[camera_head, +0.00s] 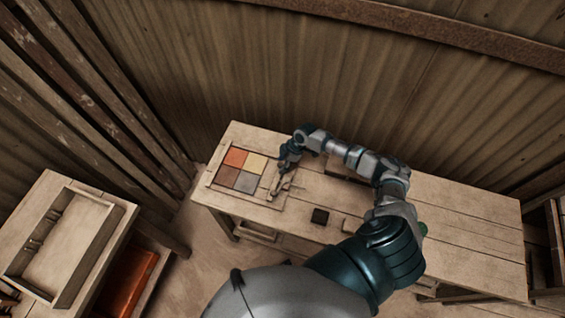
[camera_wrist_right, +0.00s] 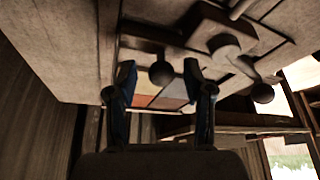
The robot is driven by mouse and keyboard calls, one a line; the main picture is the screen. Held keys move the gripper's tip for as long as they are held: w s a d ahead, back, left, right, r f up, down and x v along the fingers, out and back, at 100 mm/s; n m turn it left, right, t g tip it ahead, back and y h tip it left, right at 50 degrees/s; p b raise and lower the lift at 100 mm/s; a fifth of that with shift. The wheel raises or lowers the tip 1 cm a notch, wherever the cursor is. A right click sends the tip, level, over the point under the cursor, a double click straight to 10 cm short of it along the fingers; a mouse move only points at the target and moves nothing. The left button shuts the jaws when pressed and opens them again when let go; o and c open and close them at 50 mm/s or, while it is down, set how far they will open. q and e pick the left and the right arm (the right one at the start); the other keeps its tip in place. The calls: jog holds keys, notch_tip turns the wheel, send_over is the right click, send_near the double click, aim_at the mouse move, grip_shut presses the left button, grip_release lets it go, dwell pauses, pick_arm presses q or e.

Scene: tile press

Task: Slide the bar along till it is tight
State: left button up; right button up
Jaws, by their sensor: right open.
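The tile press (camera_head: 214,184) is a shallow wooden frame at the left end of the workbench. It holds an orange tile (camera_head: 236,157), a yellow tile (camera_head: 257,163), a brown tile (camera_head: 228,176) and a grey tile (camera_head: 247,182). The light wooden bar mechanism (camera_head: 281,188) is at the frame's right side, partly hidden by my right gripper (camera_head: 284,170). In the right wrist view my gripper (camera_wrist_right: 160,80) is open, its blue fingers either side of a dark round knob (camera_wrist_right: 160,73). Contact cannot be told. A second knob (camera_wrist_right: 263,93) and a round hub (camera_wrist_right: 224,46) are to the right. My left gripper is not in view.
The bench's right part is mostly bare. A corrugated wall (camera_head: 300,65) stands behind. A wooden tray (camera_head: 100,194) sits on a separate table at the left.

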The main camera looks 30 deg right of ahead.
grip_shut()
jog(key=shift+w+a+b, duration=1.05)
jog(key=shift+w+a, duration=0.75)
jog(key=shift+w, duration=0.25)
jog(key=shift+r, duration=0.1)
grip_release()
jog(key=shift+d+r, duration=0.15)
jog(key=shift+r, duration=0.15)
jog(key=v, duration=1.1)
jog(key=shift+d, duration=0.15)
